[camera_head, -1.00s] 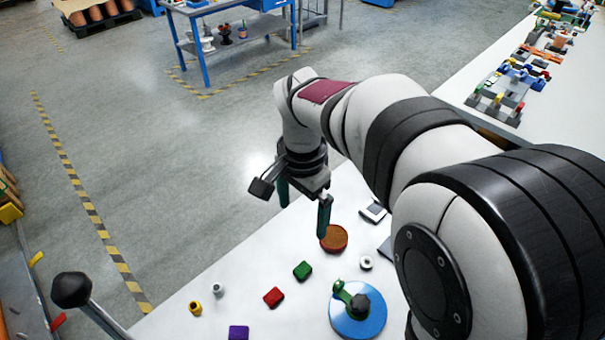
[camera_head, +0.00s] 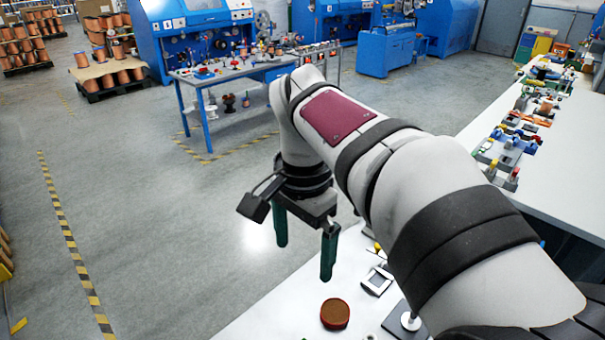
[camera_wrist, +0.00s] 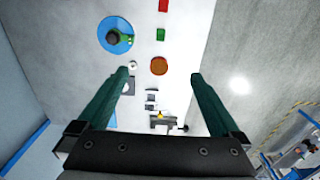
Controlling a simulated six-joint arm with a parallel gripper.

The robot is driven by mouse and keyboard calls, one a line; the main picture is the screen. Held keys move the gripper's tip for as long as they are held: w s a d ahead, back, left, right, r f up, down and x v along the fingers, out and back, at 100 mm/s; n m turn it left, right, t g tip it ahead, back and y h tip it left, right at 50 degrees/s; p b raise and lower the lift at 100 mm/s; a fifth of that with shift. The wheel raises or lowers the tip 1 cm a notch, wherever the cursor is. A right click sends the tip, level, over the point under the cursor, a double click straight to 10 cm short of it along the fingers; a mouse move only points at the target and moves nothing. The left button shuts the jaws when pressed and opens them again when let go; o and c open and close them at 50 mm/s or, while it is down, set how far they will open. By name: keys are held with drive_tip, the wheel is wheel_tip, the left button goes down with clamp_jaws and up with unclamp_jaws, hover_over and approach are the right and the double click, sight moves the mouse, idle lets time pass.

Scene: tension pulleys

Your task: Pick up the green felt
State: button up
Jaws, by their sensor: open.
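A round orange-brown disc (camera_wrist: 159,66) lies on the table, seen between the fingertips; it also shows in the head view (camera_head: 334,314). Small grey parts lie nearby.

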drive_tip(key=s+d+f+n, duration=0.1)
drive_tip(key=s+d+f, duration=0.1)
drive_tip(key=s, duration=0.4)
drive_tip(key=s+d+f+n+y, duration=0.1)
drive_tip(key=s+d+f, duration=0.2)
drive_tip(key=s, duration=0.4)
drive_tip(key=shift+d, duration=0.4)
drive_tip(key=shift+n+y, duration=0.4)
drive_tip(key=shift+n, duration=0.3)
drive_tip(key=s+f, duration=0.1)
drive_tip(key=s, duration=0.1)
drive_tip(key=s+f, duration=0.2)
drive_tip(key=s, duration=0.1)
drive_tip(key=s+f, duration=0.2)
drive_tip(key=s, duration=0.1)
drive_tip(key=shift+d+f, duration=0.2)
drive_tip(key=shift+d, duration=0.2)
drive_tip(key=shift+c, duration=1.1)
